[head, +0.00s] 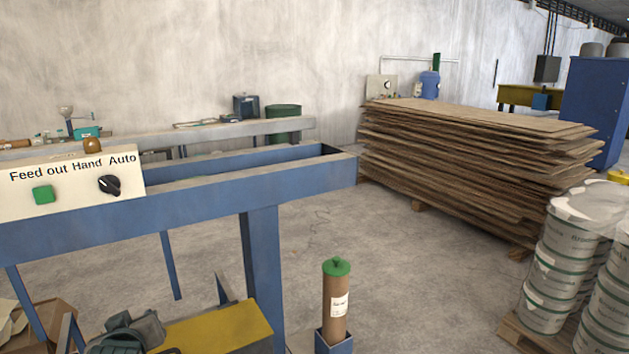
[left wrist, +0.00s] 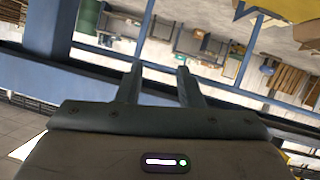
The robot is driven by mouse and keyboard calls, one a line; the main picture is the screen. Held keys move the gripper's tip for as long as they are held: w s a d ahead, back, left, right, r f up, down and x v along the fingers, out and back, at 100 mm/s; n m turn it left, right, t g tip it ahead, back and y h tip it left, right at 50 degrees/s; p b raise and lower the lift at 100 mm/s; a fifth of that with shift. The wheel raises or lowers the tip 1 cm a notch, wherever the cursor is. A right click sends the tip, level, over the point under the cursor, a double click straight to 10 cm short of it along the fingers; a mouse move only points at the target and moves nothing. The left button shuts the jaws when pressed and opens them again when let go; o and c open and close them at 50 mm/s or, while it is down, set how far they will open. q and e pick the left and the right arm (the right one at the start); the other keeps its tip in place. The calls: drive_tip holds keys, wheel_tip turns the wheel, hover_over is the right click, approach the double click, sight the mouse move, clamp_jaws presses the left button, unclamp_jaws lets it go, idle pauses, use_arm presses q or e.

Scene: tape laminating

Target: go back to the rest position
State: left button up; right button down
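My left gripper (left wrist: 158,67) shows in the left wrist view. Its two dark fingers stand apart with nothing between them, so it is open and empty. Beyond the fingers run blue beams (left wrist: 220,92), and the background appears tilted.
A blue frame (head: 215,195) with a control panel (head: 70,180) crosses the left of the head view. A green-capped brown tube (head: 336,300) stands below. A board stack (head: 460,165) and white buckets (head: 565,250) are right. Floor between is clear.

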use_arm(q)
drive_tip(key=s+d+f+m+g+h, duration=0.2)
drive_tip(key=s+d+f+m+g, duration=0.15)
drive_tip(key=s+f, duration=1)
drive_tip(key=s+d+f+m+g+h, duration=0.3)
drive_tip(key=s+f+m+g, duration=0.2)
drive_tip(key=s+f, duration=0.85)
wheel_tip(320, 180, down, 29)
drive_tip(key=s+a+g, duration=0.1)
drive_tip(key=a, duration=0.2)
drive_tip(key=s+a+f+g, duration=0.1)
drive_tip(key=s+f, duration=1.6)
drive_tip(key=f, duration=0.1)
drive_tip(key=shift+s+n, duration=0.2)
drive_tip(key=shift+n, duration=0.15)
drive_tip(key=shift+f, duration=0.1)
